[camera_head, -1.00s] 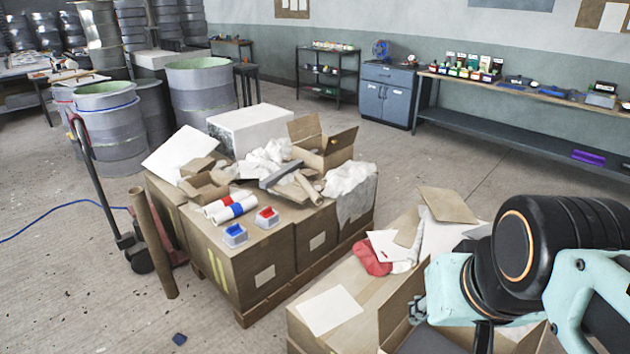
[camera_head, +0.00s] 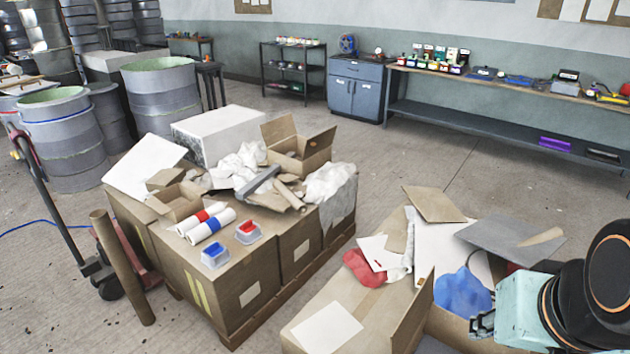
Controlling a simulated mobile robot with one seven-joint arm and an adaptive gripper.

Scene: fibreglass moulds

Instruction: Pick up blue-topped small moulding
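Two small grey mouldings stand side by side on the stacked cardboard boxes. The blue-topped small moulding (camera_head: 215,254) is the left one, near the front edge of the box top. The red-topped one (camera_head: 248,232) is just right of it and a little farther back. My arm shows at the lower right, well apart from both mouldings and over the open box. A small part that may belong to my gripper (camera_head: 482,324) shows at the arm's left side; its fingers cannot be made out.
Paper rolls (camera_head: 211,224) lie just behind the blue-topped moulding. Crumpled paper and an open carton (camera_head: 298,148) crowd the box top. A second open box (camera_head: 352,300) stands at front right. A cardboard tube (camera_head: 122,268) leans at left, beside a pallet jack (camera_head: 60,215).

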